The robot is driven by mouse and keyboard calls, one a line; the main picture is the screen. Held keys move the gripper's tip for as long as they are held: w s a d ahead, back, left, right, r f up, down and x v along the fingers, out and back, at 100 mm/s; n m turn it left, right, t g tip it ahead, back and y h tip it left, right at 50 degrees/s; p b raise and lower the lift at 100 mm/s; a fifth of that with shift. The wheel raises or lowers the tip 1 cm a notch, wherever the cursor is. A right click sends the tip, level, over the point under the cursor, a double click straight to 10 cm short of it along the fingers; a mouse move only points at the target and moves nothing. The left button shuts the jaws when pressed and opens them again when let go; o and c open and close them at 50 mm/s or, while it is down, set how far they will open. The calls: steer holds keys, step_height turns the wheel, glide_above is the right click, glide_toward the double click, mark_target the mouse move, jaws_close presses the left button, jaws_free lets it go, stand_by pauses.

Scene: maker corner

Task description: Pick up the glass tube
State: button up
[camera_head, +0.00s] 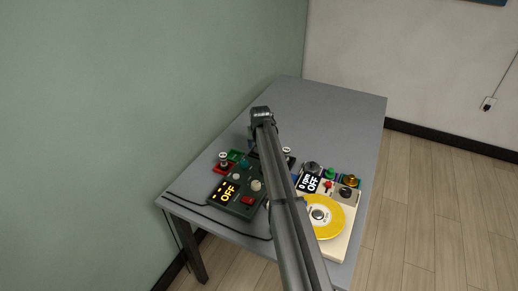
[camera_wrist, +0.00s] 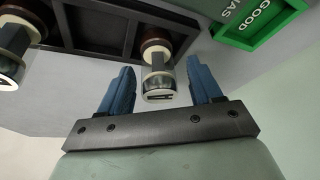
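A glass tube (camera_wrist: 158,80) with a pale band and a marked end cap stands out of a dark rack (camera_wrist: 110,28) in the wrist view. My gripper (camera_wrist: 161,90) is open. Its two blue fingers lie one on each side of the tube, with a gap on both sides. A second, similar tube (camera_wrist: 12,72) shows at the left edge. In the head view my arm hides most of the rack. Similar capped tubes show left (camera_head: 223,157) and right (camera_head: 288,154) of the arm. I cannot tell which of these is between the fingers.
A green tray (camera_wrist: 262,22) lettered GOOD is near the right finger. On the grey table (camera_head: 330,105) stand a dark box reading OFF (camera_head: 234,199) and a pale device with a yellow disc (camera_head: 328,222). The table's far part is clear.

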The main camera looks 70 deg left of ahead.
steer(key=c, duration=1)
steer(key=shift+r, duration=0.1)
steer(key=shift+r, duration=0.25)
steer(key=r, duration=0.8)
steer(key=shift+d+r, duration=0.25)
steer(key=shift+r, duration=0.1)
steer(key=s+d+n+g, duration=0.1)
steer(key=d+n, duration=0.1)
steer(key=d, duration=1)
steer(key=shift+s+r+n, duration=0.15)
steer(key=shift+s+n, duration=0.05)
steer(key=shift+n, duration=0.2)
